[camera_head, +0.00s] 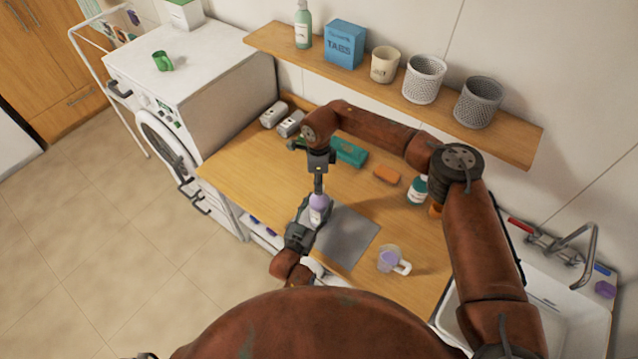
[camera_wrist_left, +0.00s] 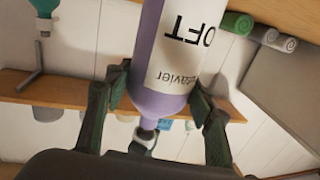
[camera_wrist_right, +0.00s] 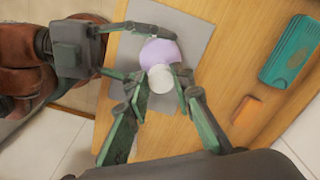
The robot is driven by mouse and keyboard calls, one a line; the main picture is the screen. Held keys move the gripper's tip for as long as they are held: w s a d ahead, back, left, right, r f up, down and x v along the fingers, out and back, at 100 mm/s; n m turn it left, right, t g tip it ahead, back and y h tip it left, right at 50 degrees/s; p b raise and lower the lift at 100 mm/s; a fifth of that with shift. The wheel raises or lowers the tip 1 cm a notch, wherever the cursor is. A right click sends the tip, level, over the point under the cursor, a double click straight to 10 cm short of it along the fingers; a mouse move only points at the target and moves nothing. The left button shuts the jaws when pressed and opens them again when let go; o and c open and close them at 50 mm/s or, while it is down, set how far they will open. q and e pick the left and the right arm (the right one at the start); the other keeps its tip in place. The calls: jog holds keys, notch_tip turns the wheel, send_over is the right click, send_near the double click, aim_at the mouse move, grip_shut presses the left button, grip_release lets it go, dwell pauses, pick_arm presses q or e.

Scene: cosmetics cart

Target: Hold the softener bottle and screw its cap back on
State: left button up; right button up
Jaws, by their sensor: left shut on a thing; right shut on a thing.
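The softener bottle (camera_head: 319,212) is purple with a white label. It stands over the grey mat (camera_head: 352,240) on the wooden counter. My left gripper (camera_head: 308,215) is shut around its body from the side; the label shows upside down between the fingers in the left wrist view (camera_wrist_left: 170,75). My right gripper (camera_head: 319,188) reaches down from above. In the right wrist view its fingertips are shut on the round white cap (camera_wrist_right: 160,78), which lies over the bottle's top. Whether the cap's thread is engaged is hidden.
A measuring cup with purple contents (camera_head: 390,260) stands right of the mat. A teal case (camera_head: 349,152), an orange block (camera_head: 387,175) and a teal bottle (camera_head: 417,190) are further back. A shelf (camera_head: 500,130) runs along the wall; a sink is at right.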

aim_at(318, 204)
jog(key=shift+f, duration=0.9)
jog(key=shift+f, duration=0.6)
